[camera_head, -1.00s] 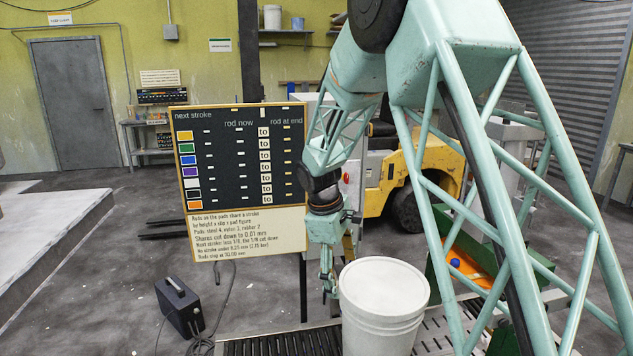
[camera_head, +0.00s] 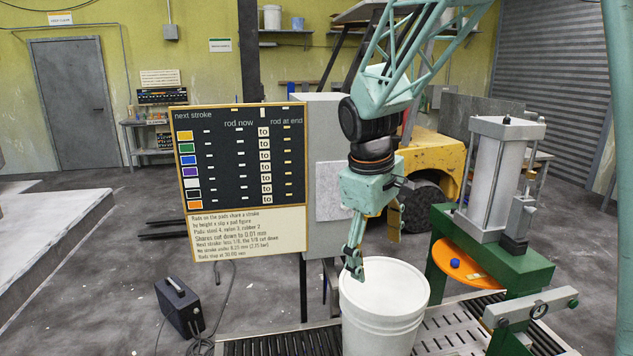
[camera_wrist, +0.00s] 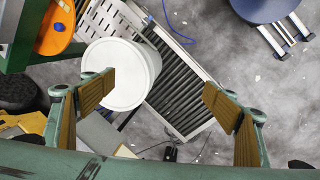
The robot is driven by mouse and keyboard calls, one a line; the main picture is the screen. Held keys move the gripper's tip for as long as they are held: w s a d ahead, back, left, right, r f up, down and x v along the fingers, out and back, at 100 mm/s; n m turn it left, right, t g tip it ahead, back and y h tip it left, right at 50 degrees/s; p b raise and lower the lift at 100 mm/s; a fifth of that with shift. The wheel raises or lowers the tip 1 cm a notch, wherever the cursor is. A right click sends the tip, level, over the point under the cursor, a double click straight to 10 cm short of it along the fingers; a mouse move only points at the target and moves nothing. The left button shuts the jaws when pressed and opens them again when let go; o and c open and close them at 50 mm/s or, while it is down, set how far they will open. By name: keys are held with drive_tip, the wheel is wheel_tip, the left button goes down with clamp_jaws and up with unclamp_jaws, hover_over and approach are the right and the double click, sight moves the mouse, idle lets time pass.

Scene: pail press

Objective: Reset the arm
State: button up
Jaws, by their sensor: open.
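My gripper (camera_head: 356,262) hangs pointing down, just behind and above the white lidded pail (camera_head: 385,305) in the head view. In the wrist view my gripper (camera_wrist: 160,100) is open, its two tan-padded fingers wide apart with nothing between them in their grip. The pail also shows in the wrist view (camera_wrist: 122,75), lying beyond the left finger. It stands upright on the roller conveyor (camera_head: 270,345). I cannot tell from the head view how far the fingertips are from the pail.
A green press (camera_head: 490,262) with a grey cylinder and an orange disc (camera_head: 460,262) stands right of the pail. A stroke board (camera_head: 240,185) stands left of my arm. A yellow forklift (camera_head: 435,165) is behind. A black box (camera_head: 180,305) sits on the floor.

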drive_tip(key=s+d+r+m+y, duration=0.1)
drive_tip(key=s+d+r+m, duration=0.15)
drive_tip(key=s+r, duration=0.45)
drive_tip(key=s+d+r+m, duration=0.2)
drive_tip(key=s+d+r, duration=0.1)
drive_tip(key=s, duration=0.9)
drive_tip(key=s+d+m+t, duration=0.1)
drive_tip(key=s+m, duration=0.3)
drive_tip(key=s, duration=1.6)
drive_tip(key=shift+s+d+m+t+y, duration=0.2)
drive_tip(key=shift+s+m+t+y, duration=0.1)
drive_tip(key=shift+m+t+y, duration=0.15)
drive_tip(key=shift+w, duration=0.1)
